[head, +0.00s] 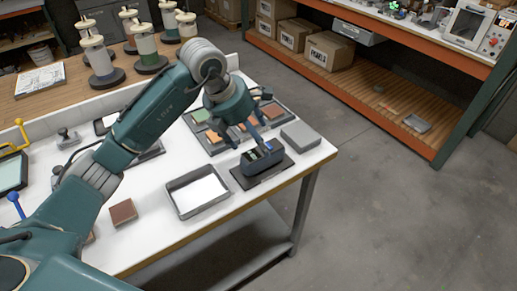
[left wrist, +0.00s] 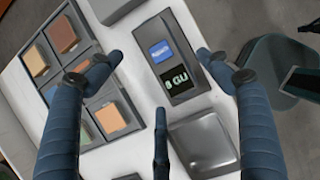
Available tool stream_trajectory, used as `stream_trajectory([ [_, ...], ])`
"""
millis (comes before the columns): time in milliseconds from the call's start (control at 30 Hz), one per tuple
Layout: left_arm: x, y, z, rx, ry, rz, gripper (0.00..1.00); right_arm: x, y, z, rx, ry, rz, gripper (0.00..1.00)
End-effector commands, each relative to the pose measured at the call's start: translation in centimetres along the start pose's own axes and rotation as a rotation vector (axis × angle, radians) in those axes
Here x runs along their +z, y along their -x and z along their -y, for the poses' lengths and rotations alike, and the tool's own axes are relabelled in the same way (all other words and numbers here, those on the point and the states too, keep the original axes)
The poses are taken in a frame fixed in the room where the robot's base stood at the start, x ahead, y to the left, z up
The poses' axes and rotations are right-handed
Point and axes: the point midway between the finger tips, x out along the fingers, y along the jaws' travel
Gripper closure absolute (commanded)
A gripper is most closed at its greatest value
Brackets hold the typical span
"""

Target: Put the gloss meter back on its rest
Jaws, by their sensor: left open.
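The gloss meter (head: 262,156) is a dark grey box with a blue label and a small screen, near the table's front right corner. A dark flat plate (head: 269,177) shows under and around it; whether this is the rest I cannot tell. My right gripper is not in view.
A grey tray with a white bottom (head: 178,187) stands left of the meter. A grey block (head: 300,135) is to its right, and a swatch tray (left wrist: 85,60) lies behind. A brown square (head: 123,212) is near the front edge. Floor opens beyond the right edge.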

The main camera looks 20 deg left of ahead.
Motion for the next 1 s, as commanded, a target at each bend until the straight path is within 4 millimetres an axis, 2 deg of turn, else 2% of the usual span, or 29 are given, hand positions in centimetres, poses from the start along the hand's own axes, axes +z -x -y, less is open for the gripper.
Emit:
stream_trajectory([
  [100, 0.0, 2.4, -0.1, 0.004, -0.001, 0.003, 0.22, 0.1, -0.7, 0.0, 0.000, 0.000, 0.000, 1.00],
  [333, 0.0, 5.1, 0.0, 0.001, 0.000, 0.000, 0.22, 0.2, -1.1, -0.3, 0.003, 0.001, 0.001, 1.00],
  [1000, 0.0, 5.5, 0.0, -0.001, 0.001, -0.001, 0.22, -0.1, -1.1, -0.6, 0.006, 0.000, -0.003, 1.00],
])
